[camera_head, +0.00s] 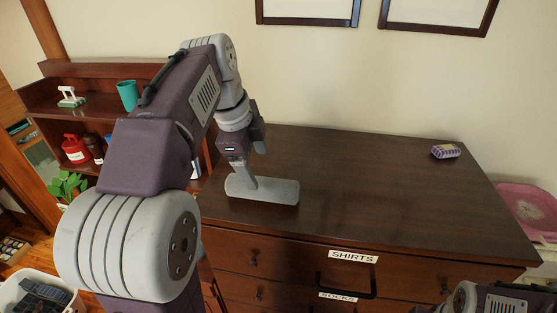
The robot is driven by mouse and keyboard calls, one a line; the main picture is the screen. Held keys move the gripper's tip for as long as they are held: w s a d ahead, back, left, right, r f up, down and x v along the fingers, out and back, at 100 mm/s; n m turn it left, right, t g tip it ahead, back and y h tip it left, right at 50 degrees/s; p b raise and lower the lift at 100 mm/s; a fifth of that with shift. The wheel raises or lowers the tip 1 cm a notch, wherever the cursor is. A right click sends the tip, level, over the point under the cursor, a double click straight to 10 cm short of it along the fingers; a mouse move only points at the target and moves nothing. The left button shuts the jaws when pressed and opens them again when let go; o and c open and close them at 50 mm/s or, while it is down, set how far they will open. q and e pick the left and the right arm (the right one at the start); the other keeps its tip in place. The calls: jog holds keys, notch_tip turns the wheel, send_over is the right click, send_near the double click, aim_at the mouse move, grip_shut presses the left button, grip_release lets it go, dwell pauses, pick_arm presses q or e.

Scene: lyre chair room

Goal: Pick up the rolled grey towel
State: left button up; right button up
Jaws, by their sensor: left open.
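The rolled grey towel (277,191) lies on the dark wooden dresser top, near its front left edge. It looks like a long, low, rounded grey bar, lying roughly left to right. My left gripper (246,178) is open and reaches down to the towel's left half. Its lower end overlaps the towel in the picture and hides part of it. I cannot tell whether the fingers touch it or stand on both sides of it. Part of my right arm shows at the bottom right corner; its gripper is out of view.
The dresser top (370,185) is mostly clear, with a small purple patterned item (446,151) at the far right. A pink basin (526,207) stands right of the dresser. Left is a wooden shelf (95,105) with a teal cup (128,95) and a red container (76,149).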

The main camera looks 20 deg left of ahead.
aim_at(261, 180)
pick_arm(q)
jog(key=shift+w, duration=0.85)
jog(key=f, duration=0.1)
jog(key=f+p, duration=0.1)
jog(key=f, duration=0.2)
jog(key=shift+s+d+f, duration=0.1)
jog(key=shift+s+f, duration=0.25)
jog(key=shift+s, duration=0.05)
jog(key=x, duration=0.3)
jog(key=shift+w+p, duration=0.15)
jog(key=shift+p, duration=0.25)
jog(key=shift+s+f, duration=0.2)
jog(key=shift+s, duration=0.05)
jog(key=shift+s+r, duration=0.1)
jog(key=shift+s, duration=0.3)
jog(key=shift+w, duration=0.4)
jog(key=c, duration=1.4)
jog(key=shift+s, duration=0.1)
jog(key=shift+c, duration=1.3)
pick_arm(e)
jog(key=shift+s+r, duration=0.35)
jog(key=shift+r, duration=0.25)
jog(key=shift+s+r, duration=0.3)
jog(key=shift+r, duration=0.3)
